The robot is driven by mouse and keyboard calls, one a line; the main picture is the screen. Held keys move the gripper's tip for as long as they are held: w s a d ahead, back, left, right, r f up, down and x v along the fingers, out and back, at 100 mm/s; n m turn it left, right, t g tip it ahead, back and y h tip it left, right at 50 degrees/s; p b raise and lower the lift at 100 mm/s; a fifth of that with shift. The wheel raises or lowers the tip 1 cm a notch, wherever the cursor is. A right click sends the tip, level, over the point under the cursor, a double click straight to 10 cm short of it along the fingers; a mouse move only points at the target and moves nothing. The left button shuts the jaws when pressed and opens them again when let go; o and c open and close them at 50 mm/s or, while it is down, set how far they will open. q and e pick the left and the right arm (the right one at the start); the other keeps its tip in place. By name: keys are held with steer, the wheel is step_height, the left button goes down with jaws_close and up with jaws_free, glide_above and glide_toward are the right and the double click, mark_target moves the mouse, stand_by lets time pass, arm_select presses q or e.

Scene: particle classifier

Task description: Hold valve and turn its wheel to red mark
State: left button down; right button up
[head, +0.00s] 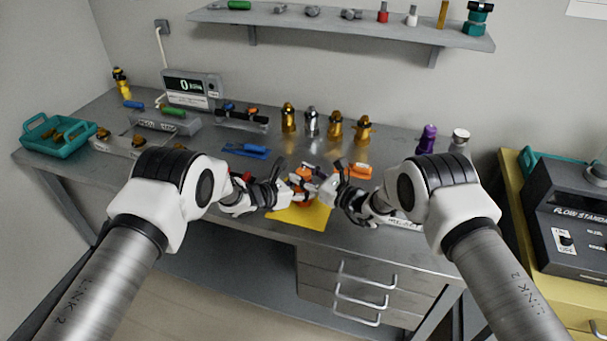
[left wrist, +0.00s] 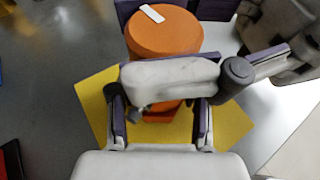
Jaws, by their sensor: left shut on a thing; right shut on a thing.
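The valve shows in the left wrist view as an orange round top (left wrist: 164,32) with a white strip on it, above an orange body (left wrist: 160,112). In the head view the valve (head: 306,200) is mostly hidden between my grippers, over the yellow mat (head: 312,219). My left gripper (head: 289,193) is shut on the valve body from the left; in its wrist view its fingers lie on either side of the body. My right gripper (head: 326,184) is shut on the valve's upper part from the right. A pale gripper link crosses before the valve. I cannot make out a red mark.
A blue clamp-like thing (head: 246,150) and an orange thing (head: 352,170) lie close behind the grippers. Several gold and silver fittings (head: 311,122) stand farther back. A teal tray (head: 56,149) is at the far left. A shelf (head: 340,26) hangs above.

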steer(key=shift+a+m+t+h, duration=0.1)
steer(key=shift+m+t+h, duration=0.6)
steer(key=shift+t, duration=0.1)
steer(key=shift+m+t+h, duration=0.8)
steer(key=shift+h, duration=0.2)
steer(key=o, duration=1.2)
steer(key=shift+c, duration=0.2)
steer(key=v, duration=1.2)
